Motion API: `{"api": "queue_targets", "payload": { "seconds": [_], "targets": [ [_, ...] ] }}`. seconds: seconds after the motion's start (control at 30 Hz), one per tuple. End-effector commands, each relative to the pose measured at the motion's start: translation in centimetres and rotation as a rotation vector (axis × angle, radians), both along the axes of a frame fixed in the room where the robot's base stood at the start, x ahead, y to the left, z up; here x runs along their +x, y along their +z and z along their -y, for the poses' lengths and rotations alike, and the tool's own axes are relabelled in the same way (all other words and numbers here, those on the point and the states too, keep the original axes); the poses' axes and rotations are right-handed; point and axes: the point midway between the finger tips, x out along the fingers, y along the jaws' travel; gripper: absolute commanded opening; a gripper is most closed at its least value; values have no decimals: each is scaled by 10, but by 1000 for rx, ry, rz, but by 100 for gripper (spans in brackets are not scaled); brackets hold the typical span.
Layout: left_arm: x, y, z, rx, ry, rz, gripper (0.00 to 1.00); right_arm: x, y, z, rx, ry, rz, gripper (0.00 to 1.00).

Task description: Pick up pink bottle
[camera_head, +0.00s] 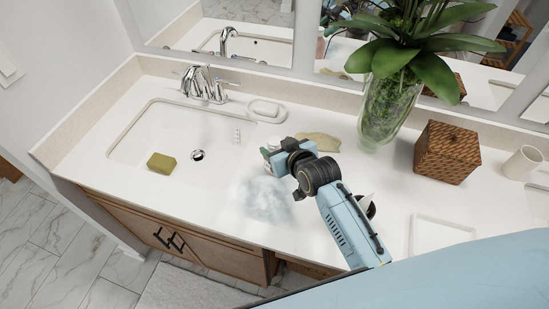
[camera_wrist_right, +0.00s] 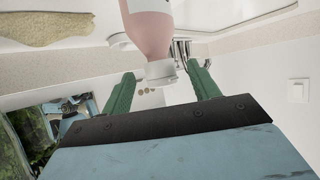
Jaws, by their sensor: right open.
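The pink bottle (camera_wrist_right: 151,28) shows in the right wrist view, where the picture looks upside down. Its white cap (camera_wrist_right: 160,72) lies between the tips of the two green fingers. My right gripper (camera_wrist_right: 161,76) is open around the cap end, with gaps on both sides of it. In the head view my right gripper (camera_head: 269,156) is low over the counter between the sink and the plant, and its wrist largely hides the bottle. My left gripper is not in view.
A sink (camera_head: 171,135) with a green-brown soap bar (camera_head: 161,163) is on the left. A soap dish (camera_head: 266,110), a tan sponge-like piece (camera_head: 319,142) and a plant vase (camera_head: 390,107) are near. A woven box (camera_head: 447,152), cup (camera_head: 522,162) and white tray (camera_head: 440,232) are right.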

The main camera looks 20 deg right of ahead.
Motion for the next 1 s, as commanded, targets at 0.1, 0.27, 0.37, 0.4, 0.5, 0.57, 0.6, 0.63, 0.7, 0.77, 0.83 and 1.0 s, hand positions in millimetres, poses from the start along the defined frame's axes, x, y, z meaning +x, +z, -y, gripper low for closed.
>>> {"api": "queue_targets", "payload": {
  "seconds": [0.1, 0.27, 0.37, 0.4, 0.5, 0.57, 0.6, 0.63, 0.7, 0.77, 0.83, 1.0],
  "targets": [
    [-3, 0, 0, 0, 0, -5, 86, 14, -7, -3, 2, -1, 0, 61],
    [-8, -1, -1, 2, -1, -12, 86, 22, -12, -5, 1, 0, 0, 61],
    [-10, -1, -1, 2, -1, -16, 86, 23, -12, -5, 1, 0, 0, 61],
    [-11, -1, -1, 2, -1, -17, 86, 23, -12, -5, 1, 0, 0, 61],
    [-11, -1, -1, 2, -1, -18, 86, 23, -12, -5, 1, 0, 0, 61],
    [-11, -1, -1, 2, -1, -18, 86, 23, -12, -5, 1, 0, 0, 54],
    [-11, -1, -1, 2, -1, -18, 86, 23, -12, -5, 1, 0, 0, 49],
    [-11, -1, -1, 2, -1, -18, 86, 23, -12, -5, 1, 0, 0, 45],
    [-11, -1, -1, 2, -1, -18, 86, 23, -12, -5, 1, 0, 0, 36],
    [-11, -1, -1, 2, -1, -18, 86, 23, -12, -5, 0, 0, 0, 28],
    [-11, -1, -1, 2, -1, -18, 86, 22, -12, -5, 1, 0, 0, 19],
    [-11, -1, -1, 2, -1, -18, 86, 22, -12, -5, 1, 0, 0, 0]
  ]
}}
